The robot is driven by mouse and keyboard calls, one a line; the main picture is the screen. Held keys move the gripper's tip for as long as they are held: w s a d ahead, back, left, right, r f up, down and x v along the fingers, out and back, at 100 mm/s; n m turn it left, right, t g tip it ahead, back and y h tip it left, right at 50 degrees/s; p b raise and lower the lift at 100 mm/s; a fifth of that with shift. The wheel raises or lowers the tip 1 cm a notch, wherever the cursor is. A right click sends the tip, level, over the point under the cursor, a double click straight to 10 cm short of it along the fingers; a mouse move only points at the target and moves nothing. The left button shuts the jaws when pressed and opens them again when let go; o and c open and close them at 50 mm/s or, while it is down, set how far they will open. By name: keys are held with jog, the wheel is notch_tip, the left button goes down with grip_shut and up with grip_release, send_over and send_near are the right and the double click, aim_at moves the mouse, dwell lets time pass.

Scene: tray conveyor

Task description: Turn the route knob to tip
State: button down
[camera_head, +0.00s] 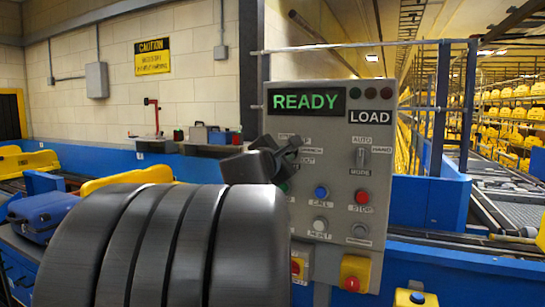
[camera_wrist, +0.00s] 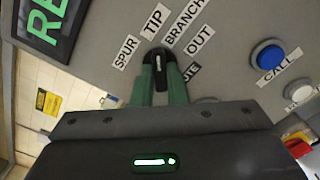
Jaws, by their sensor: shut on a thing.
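The route knob (camera_wrist: 159,56) is black with a pale mark and sits on the grey control panel (camera_head: 330,240). Around it are the labels SPUR (camera_wrist: 125,52), TIP (camera_wrist: 154,22), BRANCH (camera_wrist: 184,24) and OUT (camera_wrist: 200,40). My gripper (camera_wrist: 160,72) is shut on the knob, with its green fingers on either side. I cannot tell for sure which label the mark points to. In the head view my gripper (camera_head: 287,157) reaches the panel's left side and hides the knob and some labels.
Close to the knob are a blue CALL button (camera_head: 321,192), a red STOP button (camera_head: 362,197), a white RESET button (camera_head: 320,224) and an AUTO/HAND selector (camera_head: 362,158). Blue conveyor rails (camera_head: 430,260) run below.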

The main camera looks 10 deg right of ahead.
jog(key=shift+f+n, duration=0.1)
jog(key=shift+n, duration=0.7)
jog(key=c, duration=1.4)
grip_release()
jog(key=shift+c, duration=0.2)
jog(key=shift+s, duration=0.1)
jog(key=v, duration=1.3)
jog(key=shift+s+a, duration=0.25)
jog(key=shift+w, duration=0.1)
jog(key=x, duration=1.3)
jog(key=shift+w+d, duration=0.25)
